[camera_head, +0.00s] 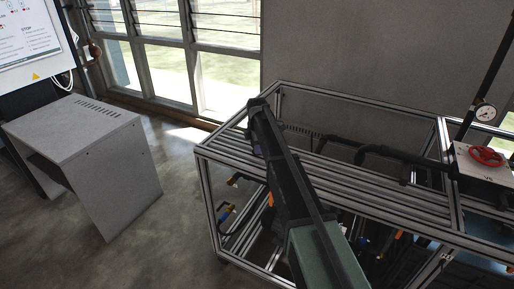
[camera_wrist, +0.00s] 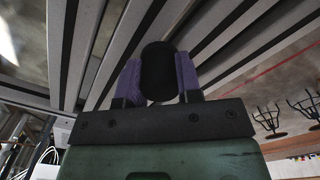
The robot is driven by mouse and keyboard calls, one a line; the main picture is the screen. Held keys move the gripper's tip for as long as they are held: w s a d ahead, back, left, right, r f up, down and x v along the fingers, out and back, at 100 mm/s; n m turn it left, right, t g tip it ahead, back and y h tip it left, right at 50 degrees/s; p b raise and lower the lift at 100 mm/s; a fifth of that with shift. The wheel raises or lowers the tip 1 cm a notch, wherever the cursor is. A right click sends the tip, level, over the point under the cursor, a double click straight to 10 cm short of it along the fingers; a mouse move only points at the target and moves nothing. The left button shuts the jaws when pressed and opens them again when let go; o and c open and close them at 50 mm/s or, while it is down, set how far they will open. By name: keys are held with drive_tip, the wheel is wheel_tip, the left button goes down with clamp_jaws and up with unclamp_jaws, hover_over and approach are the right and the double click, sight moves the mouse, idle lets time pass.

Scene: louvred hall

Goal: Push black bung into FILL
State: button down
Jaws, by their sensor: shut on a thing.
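In the wrist view my gripper (camera_wrist: 159,82) has its two purple-padded fingers closed on the sides of a black rounded bung (camera_wrist: 159,68). The bung's dark end faces the camera between the pads. In the head view my arm reaches over the aluminium frame, and the gripper end (camera_head: 254,146) is mostly hidden behind it, with a little purple showing. The bung is hidden there. No opening marked FILL can be made out in either view.
An aluminium-profile frame (camera_head: 220,150) with long slotted rails lies under my arm. Dark pipework (camera_head: 375,153) runs along it to a panel with a red handwheel (camera_head: 486,156) and a gauge (camera_head: 485,112). A grey cabinet (camera_head: 85,140) stands at left, with clear floor between.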

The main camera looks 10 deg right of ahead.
idle(0.3)
wheel_tip(320, 180, up, 5)
drive_tip(key=p, duration=0.5)
drive_tip(key=shift+r, duration=0.15)
drive_tip(key=shift+f, duration=0.2)
drive_tip(key=shift+a, duration=0.1)
